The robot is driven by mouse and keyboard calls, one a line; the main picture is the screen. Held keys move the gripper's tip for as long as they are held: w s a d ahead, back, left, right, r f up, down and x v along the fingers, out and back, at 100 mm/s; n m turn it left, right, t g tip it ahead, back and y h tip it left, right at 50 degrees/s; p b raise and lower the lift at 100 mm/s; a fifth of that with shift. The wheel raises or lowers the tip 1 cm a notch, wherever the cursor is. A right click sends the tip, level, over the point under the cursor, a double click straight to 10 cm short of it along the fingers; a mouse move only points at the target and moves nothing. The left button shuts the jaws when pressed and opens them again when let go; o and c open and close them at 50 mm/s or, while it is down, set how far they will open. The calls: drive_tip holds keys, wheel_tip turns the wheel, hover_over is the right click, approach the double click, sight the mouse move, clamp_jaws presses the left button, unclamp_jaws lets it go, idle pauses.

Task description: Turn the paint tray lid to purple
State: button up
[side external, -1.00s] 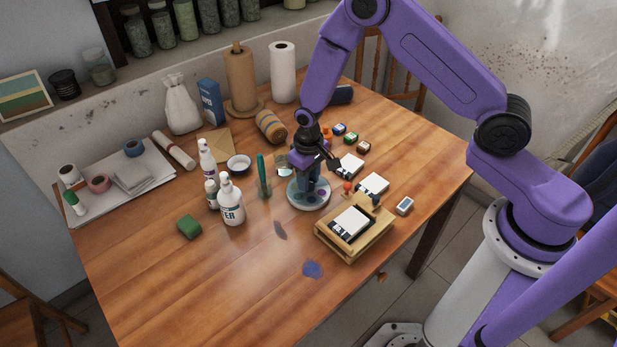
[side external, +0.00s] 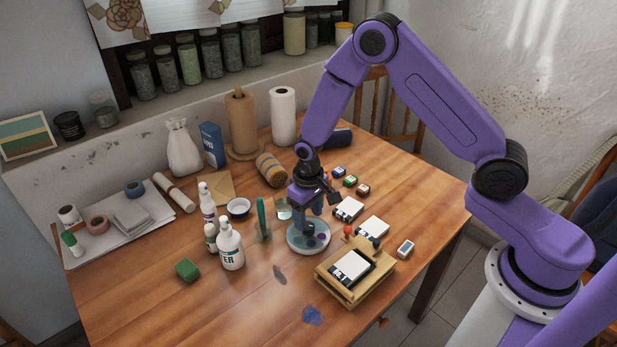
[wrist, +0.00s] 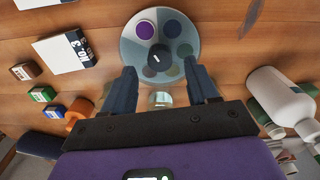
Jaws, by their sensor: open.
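The paint tray (side external: 296,246) is round and pale blue-grey and lies flat on the table. In the wrist view the tray (wrist: 128,46) shows several coloured wells around a dark central knob (wrist: 160,57) with a white mark. The purple well (wrist: 145,30) is at the knob's upper left, with a blue one to its right. My gripper (wrist: 160,68) is open, one finger on each side of the knob, pointing down. It holds nothing. In the side view my gripper (side external: 308,230) is just over the tray; its fingertips are hard to make out there.
White cards (side external: 373,228), a wooden frame with a card (side external: 332,284) and small paint blocks (side external: 350,181) lie right of the tray. White bottles (side external: 230,248) and a glass with a green brush (side external: 263,222) stand to the left. The table's front left (side external: 150,310) is clear.

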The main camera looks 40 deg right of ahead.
sight(308, 225)
wheel_tip(308, 225, up, 14)
drive_tip(key=shift+r, duration=0.2)
idle(0.4)
drive_tip(key=s+d+r+n, duration=0.1)
drive_tip(key=s+r+n, duration=0.1)
drive_tip(key=s, duration=0.8)
drive_tip(key=s+d+r+n, duration=0.2)
drive_tip(key=s+n, duration=0.3)
drive_tip(key=s, duration=0.5)
drive_tip(key=s+d+r+n, duration=0.1)
drive_tip(key=s+r+n, duration=0.2)
drive_tip(key=s, duration=0.7)
drive_tip(key=shift+d+r+n, duration=0.2)
drive_tip(key=shift+d+n, duration=0.15)
drive_tip(key=shift+n, duration=0.25)
